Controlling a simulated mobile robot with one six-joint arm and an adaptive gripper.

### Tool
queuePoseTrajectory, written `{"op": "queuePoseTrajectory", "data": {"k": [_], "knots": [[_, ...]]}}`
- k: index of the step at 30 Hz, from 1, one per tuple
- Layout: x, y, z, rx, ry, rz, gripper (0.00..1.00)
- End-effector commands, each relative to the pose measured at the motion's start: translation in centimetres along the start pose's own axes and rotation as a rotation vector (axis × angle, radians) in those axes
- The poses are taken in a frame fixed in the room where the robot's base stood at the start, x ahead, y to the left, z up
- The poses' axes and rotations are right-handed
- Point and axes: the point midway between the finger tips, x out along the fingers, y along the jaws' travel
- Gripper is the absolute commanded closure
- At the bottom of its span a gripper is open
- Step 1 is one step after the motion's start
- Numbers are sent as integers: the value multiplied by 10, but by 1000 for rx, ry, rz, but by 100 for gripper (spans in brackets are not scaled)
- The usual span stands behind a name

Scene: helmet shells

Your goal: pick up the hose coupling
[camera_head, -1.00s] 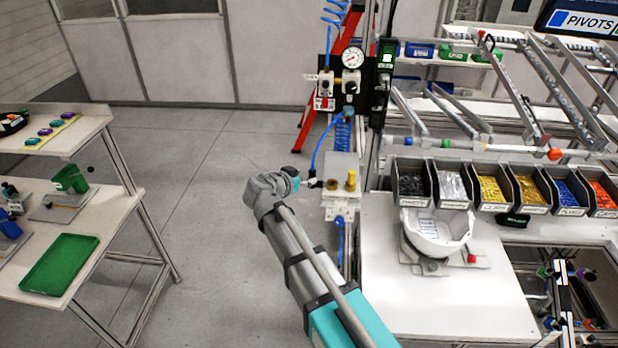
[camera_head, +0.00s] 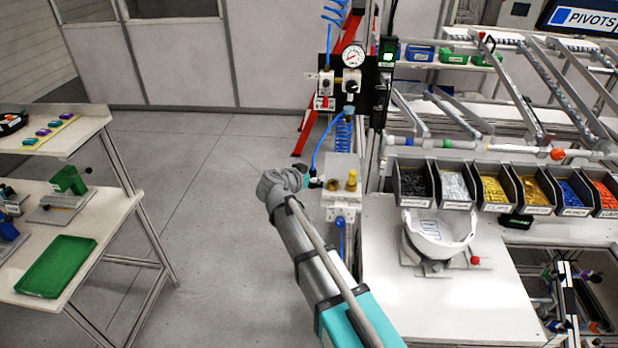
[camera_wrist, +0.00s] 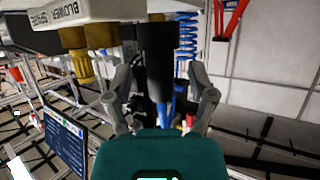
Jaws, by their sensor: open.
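The hose coupling (camera_wrist: 160,60) appears as a dark cylinder between my fingers in the wrist view, with a blue hose behind and below it. In the head view the coupling (camera_head: 315,183) is small, at the lower end of the blue hose, beside the left side of a pale block (camera_head: 340,168) with brass fittings. My gripper (camera_wrist: 160,74) is open, one finger on each side of the cylinder, and no clear contact shows. In the head view my gripper (camera_head: 306,182) is close to the coupling and its fingers are hard to make out.
Brass fittings (camera_wrist: 101,36) under a lettered white block are close to the left finger in the wrist view. A pressure gauge (camera_head: 353,55) and a regulator panel stand above. The workbench (camera_head: 430,305) with a white helmet shell (camera_head: 440,228) is right; a side table (camera_head: 115,205) is left.

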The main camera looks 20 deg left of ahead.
Motion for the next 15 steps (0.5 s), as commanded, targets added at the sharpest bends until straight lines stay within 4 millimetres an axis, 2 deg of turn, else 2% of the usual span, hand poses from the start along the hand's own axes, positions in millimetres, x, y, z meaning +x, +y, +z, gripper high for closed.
{"op": "queuePoseTrajectory", "data": {"k": [10, 15], "knots": [[0, 0, 0, 0, 0, 0, 30], [0, 0, 0, 0, 0, 0, 62]]}}
